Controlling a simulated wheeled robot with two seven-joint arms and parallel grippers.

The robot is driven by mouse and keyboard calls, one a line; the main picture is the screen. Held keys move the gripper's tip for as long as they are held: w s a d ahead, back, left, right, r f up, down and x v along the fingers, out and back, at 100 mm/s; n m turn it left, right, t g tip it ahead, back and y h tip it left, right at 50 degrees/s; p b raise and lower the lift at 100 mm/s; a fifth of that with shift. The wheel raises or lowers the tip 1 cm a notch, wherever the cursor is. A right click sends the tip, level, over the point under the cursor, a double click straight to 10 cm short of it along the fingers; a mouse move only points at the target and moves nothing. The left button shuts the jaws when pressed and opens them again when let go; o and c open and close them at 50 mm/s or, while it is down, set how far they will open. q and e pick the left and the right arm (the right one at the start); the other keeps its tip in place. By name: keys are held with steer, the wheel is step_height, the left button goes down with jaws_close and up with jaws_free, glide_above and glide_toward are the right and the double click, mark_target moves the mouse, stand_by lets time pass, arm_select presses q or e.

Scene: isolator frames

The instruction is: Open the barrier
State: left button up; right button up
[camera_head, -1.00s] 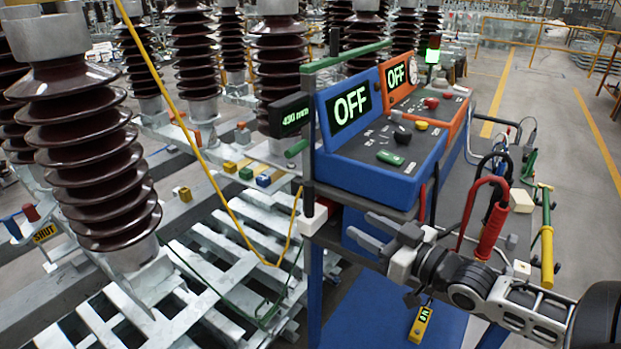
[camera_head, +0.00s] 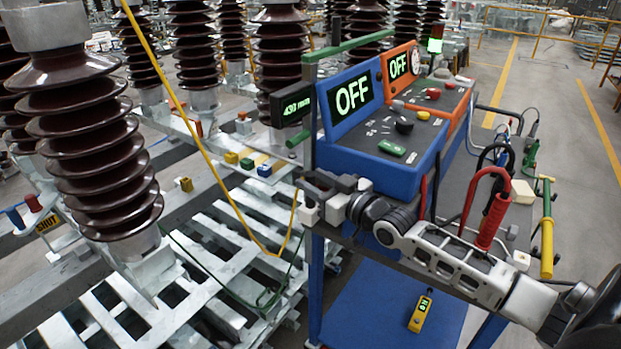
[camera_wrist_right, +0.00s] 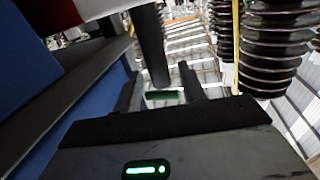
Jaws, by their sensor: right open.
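A small yellow sign reading SHUT (camera_head: 48,223) is at the left edge of the head view, beside a red block (camera_head: 33,202) and a blue block (camera_head: 15,218). I cannot tell for sure which part is the barrier. My left gripper is out of view.
The blue console (camera_head: 385,140) and orange console (camera_head: 425,95) both read OFF. A green bar (camera_head: 348,46) tops the post. Red-handled tool (camera_head: 492,222) and yellow-handled tool (camera_head: 547,240) are at the cart's right. Large brown insulators (camera_head: 95,150) and a metal slatted frame (camera_head: 190,290) fill the left.

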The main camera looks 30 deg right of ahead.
steer(key=shift+w+a, duration=0.2)
steer(key=shift+w, duration=0.7)
jaws_close()
